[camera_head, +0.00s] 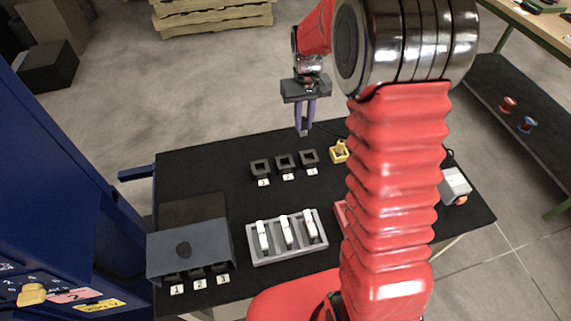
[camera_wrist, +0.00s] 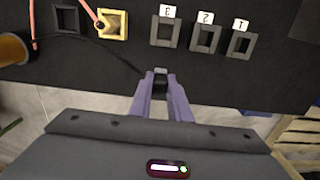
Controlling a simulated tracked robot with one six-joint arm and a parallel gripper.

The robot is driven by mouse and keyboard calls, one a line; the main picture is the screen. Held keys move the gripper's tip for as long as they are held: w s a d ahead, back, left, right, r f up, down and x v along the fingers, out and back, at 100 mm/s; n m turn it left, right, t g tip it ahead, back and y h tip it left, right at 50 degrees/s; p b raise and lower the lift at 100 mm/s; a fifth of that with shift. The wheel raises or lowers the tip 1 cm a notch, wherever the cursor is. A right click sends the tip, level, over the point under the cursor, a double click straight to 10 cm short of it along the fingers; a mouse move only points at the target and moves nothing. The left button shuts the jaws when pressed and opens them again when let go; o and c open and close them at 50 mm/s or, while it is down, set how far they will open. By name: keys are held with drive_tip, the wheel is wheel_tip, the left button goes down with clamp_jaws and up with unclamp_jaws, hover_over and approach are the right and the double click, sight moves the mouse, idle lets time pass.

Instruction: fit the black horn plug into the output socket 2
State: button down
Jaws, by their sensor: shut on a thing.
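My gripper (camera_head: 304,132) hangs over the far edge of the black table, fingers down. In the wrist view its purple fingers (camera_wrist: 161,84) are shut on a small black plug (camera_wrist: 160,78), partly hidden between them. A dark cable seems to run from the plug. Three square dark sockets with number tags stand in a row on the table, left of and nearer than my gripper in the head view. The middle one, tagged 2 (camera_head: 285,161), also shows in the wrist view (camera_wrist: 205,39). The plug is apart from all the sockets.
A yellow square socket (camera_head: 339,152) stands right of the row. A grey tray (camera_head: 271,257) holds three white pieces. A grey box (camera_head: 188,252) with slots tagged 1, 2, 3 stands front left. A blue cabinet (camera_head: 66,180) is at the left.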

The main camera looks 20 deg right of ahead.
drive_tip(key=shift+a, duration=0.25)
drive_tip(key=shift+s+a+r, duration=0.2)
drive_tip(key=shift+a+r, duration=0.05)
drive_tip(key=s+a+r, duration=0.4)
drive_tip(key=s+a, duration=0.2)
drive_tip(key=shift+s+a+r, duration=0.2)
drive_tip(key=shift+a+r, duration=0.1)
drive_tip(key=shift+f, duration=3.15)
drive_tip(key=shift+f, duration=1.85)
